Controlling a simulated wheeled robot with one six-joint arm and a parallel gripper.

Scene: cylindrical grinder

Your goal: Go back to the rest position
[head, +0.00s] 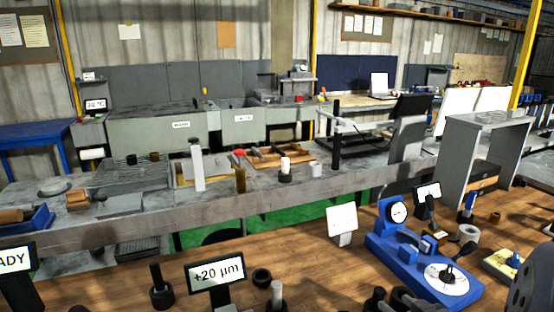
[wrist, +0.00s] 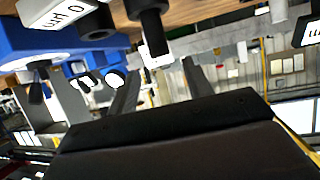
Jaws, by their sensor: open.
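My gripper (wrist: 160,78) shows in the wrist view, with two dark fingers standing well apart and its dark body filling the lower part. I see nothing held between the fingers. The wrist view is turned over, with the wooden bench at its top. A dark post (wrist: 150,22) hangs down from the top of that view, beyond the fingers; I cannot tell its distance. The blue dial-gauge stand (wrist: 85,50) is at the upper left there, and in the head view the blue gauge stand (head: 392,247) is on the wooden bench at the right.
The wooden bench (head: 320,270) carries a "+20 µm" display (head: 216,273), a dark post on a base (head: 160,287), a white card (head: 342,221) and a grey ring (head: 467,233). The grinder bed (head: 330,180) runs behind. The bench's middle has some bare room.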

